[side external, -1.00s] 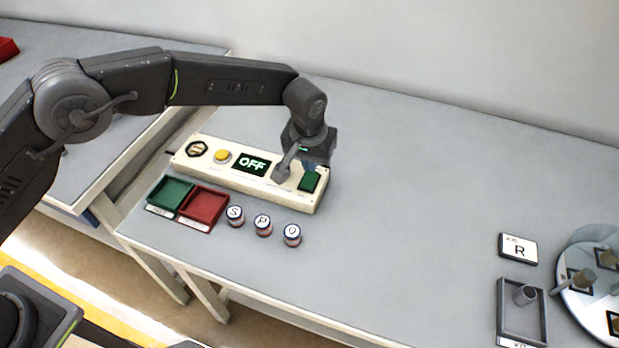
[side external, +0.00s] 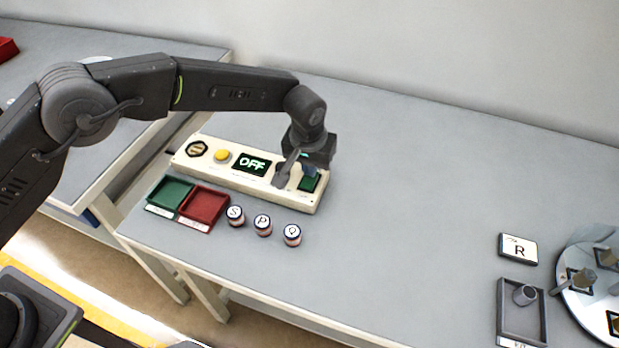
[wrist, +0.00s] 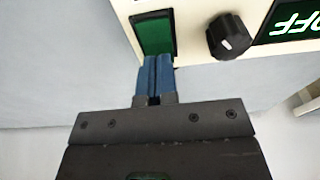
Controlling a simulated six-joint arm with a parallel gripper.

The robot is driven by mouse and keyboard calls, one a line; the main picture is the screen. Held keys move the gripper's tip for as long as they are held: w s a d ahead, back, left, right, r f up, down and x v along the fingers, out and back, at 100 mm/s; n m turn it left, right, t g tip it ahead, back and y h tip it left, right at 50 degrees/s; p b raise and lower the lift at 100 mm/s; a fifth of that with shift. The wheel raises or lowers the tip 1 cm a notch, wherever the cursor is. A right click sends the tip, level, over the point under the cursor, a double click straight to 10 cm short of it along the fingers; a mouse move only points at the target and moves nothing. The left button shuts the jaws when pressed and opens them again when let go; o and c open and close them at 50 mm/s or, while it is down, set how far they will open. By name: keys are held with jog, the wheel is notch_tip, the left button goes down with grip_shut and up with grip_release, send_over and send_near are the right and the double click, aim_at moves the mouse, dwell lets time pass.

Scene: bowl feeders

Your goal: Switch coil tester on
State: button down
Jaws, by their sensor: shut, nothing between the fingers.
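The coil tester (side external: 235,178) is a long cream box on the table. Its display (side external: 252,164) reads OFF in both views, upside down in the wrist view (wrist: 297,18). A green rectangular switch (side external: 309,183) sits at its right end and also shows in the wrist view (wrist: 154,33). My gripper (side external: 309,168) is over that end, and its blue fingers (wrist: 154,62) are shut with nothing between them. The fingertips overlap the near edge of the switch in the wrist view. I cannot tell whether they touch it.
A black knob (wrist: 230,36) is beside the switch. The tester also has a yellow button (side external: 222,156). Green (side external: 170,192) and red (side external: 204,206) trays and several lettered coils (side external: 263,225) stand in front.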

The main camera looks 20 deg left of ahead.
jog(key=shift+f, duration=0.55)
jog(key=shift+r, duration=0.1)
jog(key=shift+r, duration=3.45)
jog(key=shift+r, duration=0.1)
jog(key=s+a+r+t, duration=0.1)
jog(key=s+a+r, duration=0.5)
jog(key=a+r, duration=0.35)
jog(key=s+a+r+t, duration=0.1)
jog(key=s+a+r, duration=0.4)
jog(key=a+r, duration=0.4)
jog(key=s+a+t, duration=0.1)
jog(key=s+a, duration=0.3)
jog(key=s, duration=0.6)
jog(key=s+a+f, duration=0.1)
jog(key=s+a, duration=0.3)
jog(key=s, duration=0.6)
jog(key=shift+a+t, duration=0.35)
jog(key=shift+t, duration=0.05)
